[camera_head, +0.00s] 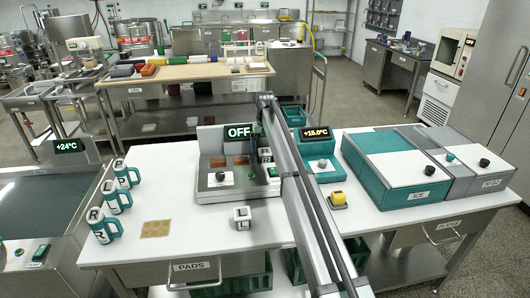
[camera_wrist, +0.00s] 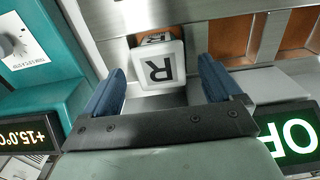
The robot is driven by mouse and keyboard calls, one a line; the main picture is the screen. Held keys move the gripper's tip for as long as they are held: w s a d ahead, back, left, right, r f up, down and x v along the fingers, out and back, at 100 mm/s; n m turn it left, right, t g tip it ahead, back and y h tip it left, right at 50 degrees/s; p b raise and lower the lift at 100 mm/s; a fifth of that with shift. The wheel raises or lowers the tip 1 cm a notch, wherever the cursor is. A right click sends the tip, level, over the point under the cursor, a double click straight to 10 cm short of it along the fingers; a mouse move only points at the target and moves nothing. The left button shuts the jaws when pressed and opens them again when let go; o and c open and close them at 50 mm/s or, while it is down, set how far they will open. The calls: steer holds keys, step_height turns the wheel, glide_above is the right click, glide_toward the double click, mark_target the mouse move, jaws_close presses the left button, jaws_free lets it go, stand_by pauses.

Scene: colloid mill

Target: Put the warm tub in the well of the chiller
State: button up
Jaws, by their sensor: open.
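A white tub (camera_wrist: 158,66) marked R stands between the fingers of my gripper (camera_wrist: 161,68) in the wrist view. The fingers are open, with a gap on each side of it. In the head view this tub (camera_head: 265,155) is partly hidden by my arm, at the right side of the steel unit whose display reads OFF. Another white tub (camera_head: 242,217) marked L stands on the table in front of that unit. The teal chiller (camera_head: 325,171), with a knob and a +15.0°C display, stands just right of my arm. Its well cannot be made out clearly. No frame shows which tub is warm.
The steel OFF unit (camera_head: 213,187) has brown pads. Several lettered mugs (camera_head: 117,201) and a tan pad (camera_head: 156,229) are at the left. A yellow object (camera_head: 338,200) sits before the chiller. A teal ICE box (camera_head: 385,170) stands right. The front table middle is mostly clear.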

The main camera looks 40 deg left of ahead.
mark_target(265, 151)
step_height(265, 151, up, 10)
steer(key=shift+f, duration=0.15)
stand_by(0.4)
